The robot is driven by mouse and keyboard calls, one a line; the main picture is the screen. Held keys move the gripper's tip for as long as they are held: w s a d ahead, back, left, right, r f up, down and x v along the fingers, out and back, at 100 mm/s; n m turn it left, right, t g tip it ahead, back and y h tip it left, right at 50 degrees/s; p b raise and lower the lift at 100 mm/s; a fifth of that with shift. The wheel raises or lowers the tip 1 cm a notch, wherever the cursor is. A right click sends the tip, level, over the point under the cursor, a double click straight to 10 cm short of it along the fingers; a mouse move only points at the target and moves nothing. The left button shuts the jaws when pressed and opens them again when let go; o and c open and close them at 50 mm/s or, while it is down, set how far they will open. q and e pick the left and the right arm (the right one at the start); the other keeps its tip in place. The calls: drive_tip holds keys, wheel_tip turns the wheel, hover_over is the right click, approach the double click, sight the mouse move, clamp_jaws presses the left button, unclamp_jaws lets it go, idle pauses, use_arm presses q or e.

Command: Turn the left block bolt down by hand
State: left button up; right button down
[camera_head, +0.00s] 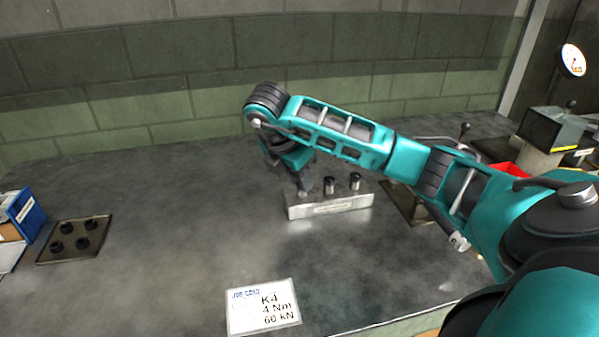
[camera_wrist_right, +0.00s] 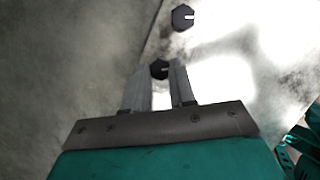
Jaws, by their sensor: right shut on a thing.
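A silver metal block (camera_head: 335,207) stands on the grey bench near the middle of the head view. Two dark-headed bolts, the middle bolt (camera_head: 329,186) and the right bolt (camera_head: 355,181), stand upright in it. My right gripper (camera_head: 302,190) points down at the block's left end, where it hides most of the left bolt. In the right wrist view, the left bolt's dark head (camera_wrist_right: 160,69) sits between the fingertips, and the gripper is shut on it. Another bolt head (camera_wrist_right: 183,17) shows beyond, apart from the fingers. My left gripper is not in view.
A job card (camera_head: 263,306) reading K4, 4 Nm, 60 kN lies at the front. A dark tray with several black pieces (camera_head: 75,240) and a blue box (camera_head: 22,222) are at left. A red bin (camera_head: 508,169) is behind my right arm.

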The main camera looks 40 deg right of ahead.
drive_tip(key=shift+r, duration=0.1)
idle(0.4)
drive_tip(key=c, duration=0.9)
unclamp_jaws()
drive_tip(key=shift+a+r+p, duration=0.15)
drive_tip(key=shift+r+p, duration=0.2)
drive_tip(key=shift+r, duration=0.05)
drive_tip(key=shift+p+v, duration=2.4)
drive_tip(key=shift+v, duration=3.65)
